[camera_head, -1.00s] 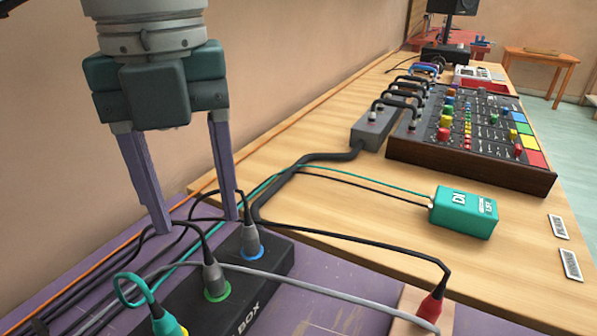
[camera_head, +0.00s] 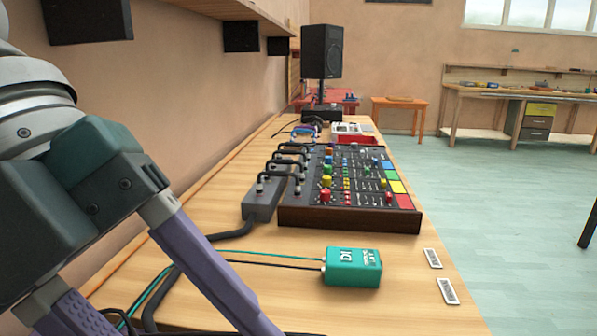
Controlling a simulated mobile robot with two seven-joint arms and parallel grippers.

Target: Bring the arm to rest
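My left gripper (camera_head: 165,315) is large and close at the lower left, with a dark green-grey body and two purple fingers. The fingers are spread well apart. Their tips run off the bottom edge, and I see nothing held between the visible parts. The gripper is in front of the wooden table, left of the teal DI box (camera_head: 352,267). My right gripper is not in view.
A mixing console (camera_head: 350,222) and a grey power strip (camera_head: 262,203) with plugs lie on the wooden table (camera_head: 410,305). Black and teal cables run beside the gripper. A black speaker (camera_head: 321,52) stands behind. Open floor (camera_head: 480,210) lies to the right.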

